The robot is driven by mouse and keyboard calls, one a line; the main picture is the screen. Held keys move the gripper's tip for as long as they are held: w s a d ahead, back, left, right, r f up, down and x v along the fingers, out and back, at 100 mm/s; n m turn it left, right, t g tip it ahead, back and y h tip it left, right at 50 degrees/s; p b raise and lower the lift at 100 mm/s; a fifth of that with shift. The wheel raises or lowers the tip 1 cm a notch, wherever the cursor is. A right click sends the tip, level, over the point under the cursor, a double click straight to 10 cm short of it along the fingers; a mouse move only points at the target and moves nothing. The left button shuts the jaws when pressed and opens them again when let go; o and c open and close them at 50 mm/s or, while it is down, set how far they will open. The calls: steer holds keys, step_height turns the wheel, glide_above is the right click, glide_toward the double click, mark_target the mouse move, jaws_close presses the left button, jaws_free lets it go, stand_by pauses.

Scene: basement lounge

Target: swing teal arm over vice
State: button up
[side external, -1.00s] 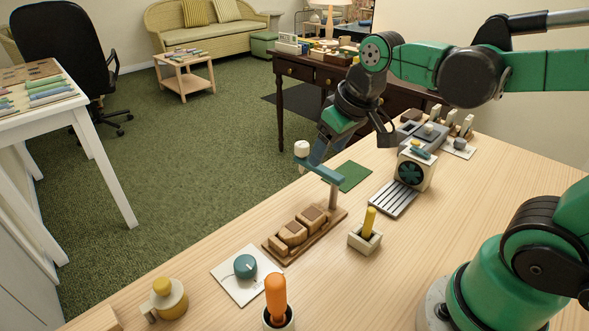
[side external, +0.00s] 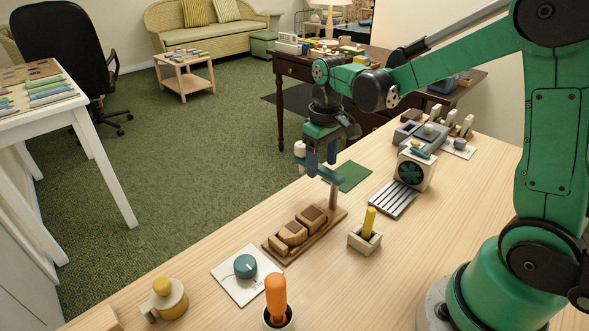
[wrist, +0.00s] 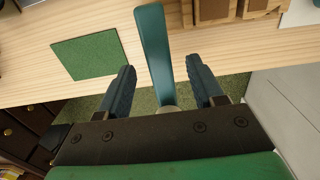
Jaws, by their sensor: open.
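The teal arm (side external: 334,177) is a flat bar on an upright post, with a white knob (side external: 300,148) at its far left end. It points out past the table's far edge. The wooden vice (side external: 291,234), a base with chunky brown blocks, lies in front of the post; part of it shows at the top of the wrist view (wrist: 214,10). My gripper (side external: 321,164) is above the arm, pointing down, fingers apart. In the wrist view the teal arm (wrist: 154,42) runs between the open fingers (wrist: 164,75), with a gap on each side. The knob is mostly hidden there.
A green mat (side external: 354,176) lies right of the post. A fan-fronted box (side external: 414,170), a slatted grey plate (side external: 393,199), a yellow peg in a block (side external: 367,232), a teal dial (side external: 245,266) and an orange handle (side external: 276,297) stand around the tabletop.

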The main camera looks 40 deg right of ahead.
steer(key=shift+f, duration=0.25)
steer(key=shift+c, duration=0.2)
jaws_close()
stand_by(1.1)
